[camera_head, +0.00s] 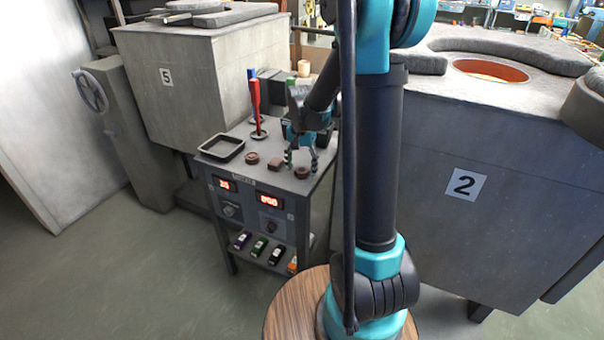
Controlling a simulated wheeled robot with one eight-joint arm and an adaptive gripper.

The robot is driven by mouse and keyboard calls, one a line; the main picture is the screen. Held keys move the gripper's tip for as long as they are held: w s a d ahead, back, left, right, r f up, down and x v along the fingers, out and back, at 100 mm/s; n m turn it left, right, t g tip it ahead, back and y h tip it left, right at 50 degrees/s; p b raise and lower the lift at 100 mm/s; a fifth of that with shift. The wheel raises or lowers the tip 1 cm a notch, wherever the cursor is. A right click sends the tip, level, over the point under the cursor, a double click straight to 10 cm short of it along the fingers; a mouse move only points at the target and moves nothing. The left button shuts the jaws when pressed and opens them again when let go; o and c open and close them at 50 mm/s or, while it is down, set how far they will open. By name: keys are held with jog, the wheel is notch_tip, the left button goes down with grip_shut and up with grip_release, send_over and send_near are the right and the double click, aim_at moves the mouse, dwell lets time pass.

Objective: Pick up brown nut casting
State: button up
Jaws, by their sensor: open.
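Several small brown castings sit on top of the small grey cabinet (235,170). A round brown piece with a dark centre, which looks like the brown nut casting (302,173), lies near the right front edge. A blocky brown piece (276,164) and a round brown piece (252,158) lie to its left. My gripper (301,164) points down with its fingers apart, just above and around the far side of the nut casting. It looks empty. I cannot tell whether the fingertips touch the casting.
A dark open tray (221,148) sits on the cabinet's left side. Red and blue upright tools (256,105) stand behind the castings. Large grey furnaces marked 5 (200,85) and 2 (480,190) flank the cabinet closely. Small coloured items lie on its lower shelf.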

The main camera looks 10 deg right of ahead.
jog(key=shift+f, duration=0.1)
jog(key=shift+c, duration=0.2)
jog(key=c, duration=1.3)
